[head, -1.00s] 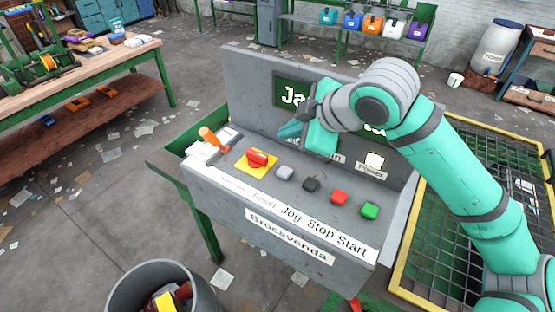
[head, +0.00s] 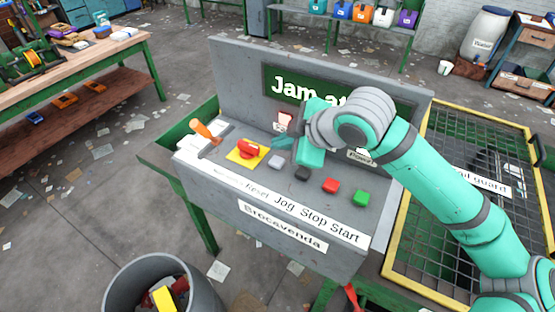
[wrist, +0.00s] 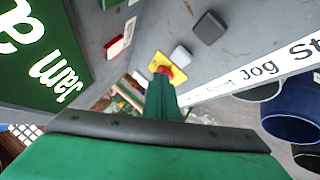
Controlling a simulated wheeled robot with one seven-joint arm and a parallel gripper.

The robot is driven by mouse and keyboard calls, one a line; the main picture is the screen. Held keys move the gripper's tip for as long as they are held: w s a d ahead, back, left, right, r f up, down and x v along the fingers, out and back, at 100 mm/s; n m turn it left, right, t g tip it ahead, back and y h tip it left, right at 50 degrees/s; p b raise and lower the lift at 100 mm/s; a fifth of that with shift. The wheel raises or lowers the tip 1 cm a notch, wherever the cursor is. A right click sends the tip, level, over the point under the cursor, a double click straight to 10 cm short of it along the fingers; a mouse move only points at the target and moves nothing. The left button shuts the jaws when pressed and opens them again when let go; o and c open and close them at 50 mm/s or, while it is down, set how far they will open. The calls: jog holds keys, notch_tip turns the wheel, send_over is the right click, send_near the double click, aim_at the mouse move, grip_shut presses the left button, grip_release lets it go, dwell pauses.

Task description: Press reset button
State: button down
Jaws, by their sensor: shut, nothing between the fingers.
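The grey reset button (head: 275,161) sits on the sloped console top, between a red knob on a yellow plate (head: 247,149) and a black button (head: 302,173). In the wrist view the grey button (wrist: 181,57) lies just beyond and to the right of the fingertips. My gripper (head: 281,143) is shut and empty, above and behind the button in the head view. It appears apart from the button. In the wrist view its closed fingers (wrist: 161,82) point toward the red knob and partly cover it.
A red button (head: 330,185) and a green button (head: 361,198) sit further right on the console. An orange-handled lever (head: 205,132) stands at its left. The upright back panel (head: 235,75) with the jam sign rises close behind my gripper. A bin (head: 165,265) stands in front.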

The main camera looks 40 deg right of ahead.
aim_at(280, 163)
jog(key=shift+f, duration=1.25)
jog(key=shift+f, duration=0.2)
dwell(1.1)
jog(key=shift+f, duration=0.25)
jog(key=shift+f, duration=0.5)
dwell(1.0)
jog(key=shift+r, duration=0.95)
jog(key=shift+r, duration=0.15)
jog(key=shift+r, duration=2.35)
